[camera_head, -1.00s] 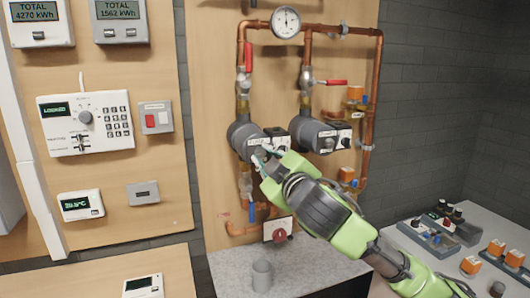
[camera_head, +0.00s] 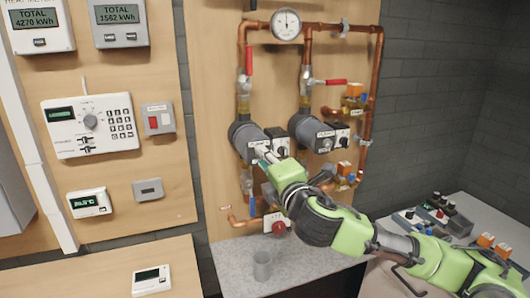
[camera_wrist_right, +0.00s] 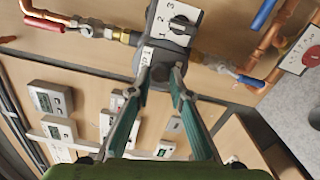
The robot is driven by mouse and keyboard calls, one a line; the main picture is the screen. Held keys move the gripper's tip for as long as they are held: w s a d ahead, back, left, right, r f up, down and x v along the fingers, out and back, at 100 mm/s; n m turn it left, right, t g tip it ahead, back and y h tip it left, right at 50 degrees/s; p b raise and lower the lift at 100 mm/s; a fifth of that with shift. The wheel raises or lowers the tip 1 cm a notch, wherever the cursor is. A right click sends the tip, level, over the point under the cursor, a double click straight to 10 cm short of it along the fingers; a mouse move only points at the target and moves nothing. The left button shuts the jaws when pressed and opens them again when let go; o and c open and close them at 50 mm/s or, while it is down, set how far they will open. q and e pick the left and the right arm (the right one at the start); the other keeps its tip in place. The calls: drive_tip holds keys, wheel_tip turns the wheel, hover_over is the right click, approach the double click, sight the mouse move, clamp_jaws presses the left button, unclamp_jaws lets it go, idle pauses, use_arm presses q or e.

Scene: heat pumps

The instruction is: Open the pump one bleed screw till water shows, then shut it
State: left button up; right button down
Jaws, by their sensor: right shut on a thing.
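Pump one, the left grey pump (camera_head: 243,136), sits on the left copper pipe; its boxed front with a dial also shows in the wrist view (camera_wrist_right: 180,20). My right gripper (camera_head: 264,155) is at this pump's front face. In the wrist view its two green fingers (camera_wrist_right: 162,76) close around a small dark piece at the pump's centre, which I take for the bleed screw; the fingertips largely hide it. I see no water at the pump face. My left gripper is out of view.
A second pump (camera_head: 305,127) stands close to the right. Red-handled valves (camera_head: 330,82) and a pressure gauge (camera_head: 286,24) are above. A grey cup (camera_head: 262,265) stands on the counter below. A control panel (camera_head: 91,125) hangs left. Parts lie on the right table (camera_head: 470,210).

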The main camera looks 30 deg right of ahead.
drive_tip(key=shift+d+r+n+p, duration=0.15)
drive_tip(key=shift+n+p, duration=1)
drive_tip(key=shift+n, duration=0.75)
drive_tip(key=shift+r+n+p, duration=0.15)
drive_tip(key=shift+n+p, duration=0.95)
drive_tip(key=shift+n, duration=0.8)
drive_tip(key=c, duration=1.8)
unclamp_jaws()
drive_tip(key=shift+c, duration=0.2)
drive_tip(key=shift+w+f, duration=0.15)
drive_tip(key=shift+f, duration=0.05)
drive_tip(key=v, duration=0.7)
drive_tip(key=shift+s, duration=0.3)
